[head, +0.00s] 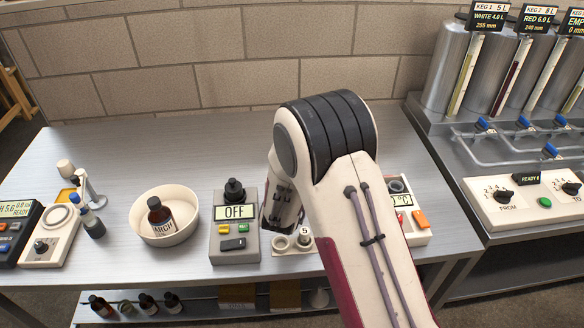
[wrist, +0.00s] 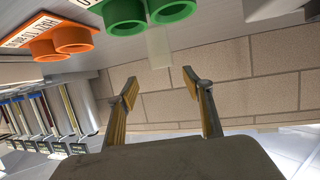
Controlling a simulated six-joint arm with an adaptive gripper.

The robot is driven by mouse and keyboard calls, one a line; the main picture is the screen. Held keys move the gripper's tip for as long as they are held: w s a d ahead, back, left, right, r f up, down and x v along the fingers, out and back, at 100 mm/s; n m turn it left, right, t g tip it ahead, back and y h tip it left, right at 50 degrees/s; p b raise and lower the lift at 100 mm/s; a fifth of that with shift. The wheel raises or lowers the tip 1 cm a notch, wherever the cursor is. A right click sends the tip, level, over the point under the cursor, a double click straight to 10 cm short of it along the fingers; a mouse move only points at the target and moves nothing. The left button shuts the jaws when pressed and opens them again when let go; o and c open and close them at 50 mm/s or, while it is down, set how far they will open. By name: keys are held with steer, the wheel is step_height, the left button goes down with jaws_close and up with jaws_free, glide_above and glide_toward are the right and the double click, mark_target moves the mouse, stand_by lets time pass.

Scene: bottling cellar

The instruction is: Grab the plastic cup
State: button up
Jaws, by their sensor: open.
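I cannot make out a plastic cup for certain in either view. In the head view my arm hides most of the gripper and part of the bench right of the grey OFF device (head: 235,228).
A white bowl (head: 186,236) holds a brown bottle (head: 158,215). Steel kegs (head: 448,68) stand right. The bench's back left is clear.

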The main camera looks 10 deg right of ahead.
steer(key=shift+x, duration=0.85)
steer(key=shift+f+x, duration=0.15)
steer(key=shift+x, duration=0.7)
steer(key=shift+f+x, duration=0.15)
steer(key=shift+x, duration=1.5)
steer(key=shift+a, duration=0.2)
steer(key=c, duration=1.2)
